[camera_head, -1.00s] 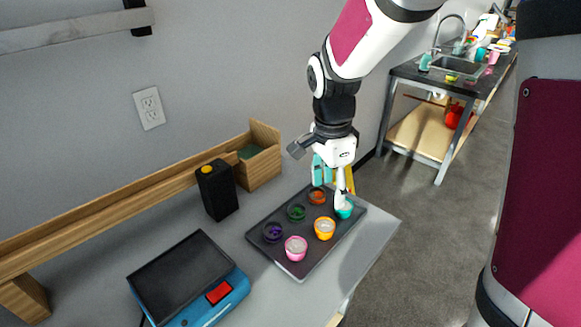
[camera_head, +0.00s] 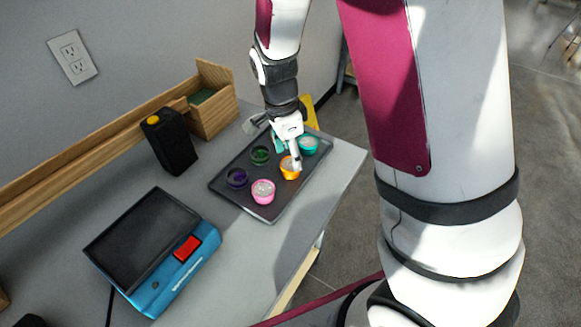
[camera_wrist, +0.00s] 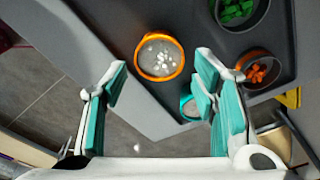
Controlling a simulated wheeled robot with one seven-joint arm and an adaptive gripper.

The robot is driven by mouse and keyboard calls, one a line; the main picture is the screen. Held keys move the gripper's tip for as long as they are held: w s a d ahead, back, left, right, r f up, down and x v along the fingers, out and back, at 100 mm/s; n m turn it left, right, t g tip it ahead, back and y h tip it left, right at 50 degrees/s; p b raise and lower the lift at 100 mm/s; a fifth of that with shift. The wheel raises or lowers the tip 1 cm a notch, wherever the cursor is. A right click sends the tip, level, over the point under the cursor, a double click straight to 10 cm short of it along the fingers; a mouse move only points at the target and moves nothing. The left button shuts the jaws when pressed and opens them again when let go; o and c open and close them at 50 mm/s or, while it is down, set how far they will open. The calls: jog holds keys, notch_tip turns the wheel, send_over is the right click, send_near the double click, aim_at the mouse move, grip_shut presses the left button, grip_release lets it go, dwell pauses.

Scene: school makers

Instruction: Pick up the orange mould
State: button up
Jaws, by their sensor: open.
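The orange mould (camera_head: 290,172) is a small round cup with pale bits inside, standing on a dark tray (camera_head: 285,204). In the wrist view the orange mould (camera_wrist: 160,58) shows from above as a bright orange ring, just beyond and between my fingertips. My gripper (camera_head: 287,152) is over the orange mould's side of the tray and partly covers it. In the wrist view my gripper (camera_wrist: 161,78) has its teal-padded fingers apart, with nothing between them. I cannot tell how high the fingertips are above the mould.
Close by are a teal mould (camera_head: 309,145), a pink one (camera_head: 263,191), a purple one (camera_head: 236,178) and a green one (camera_head: 260,156). A brown-orange cup with orange bits (camera_wrist: 259,70) shows right.

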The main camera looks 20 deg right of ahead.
aim_at(291, 164)
notch_tip(291, 164, down, 4)
jog(key=shift+d+f+b, duration=0.15)
jog(key=shift+b, duration=0.15)
jog(key=shift+c, duration=0.4)
jog(key=c, duration=0.9)
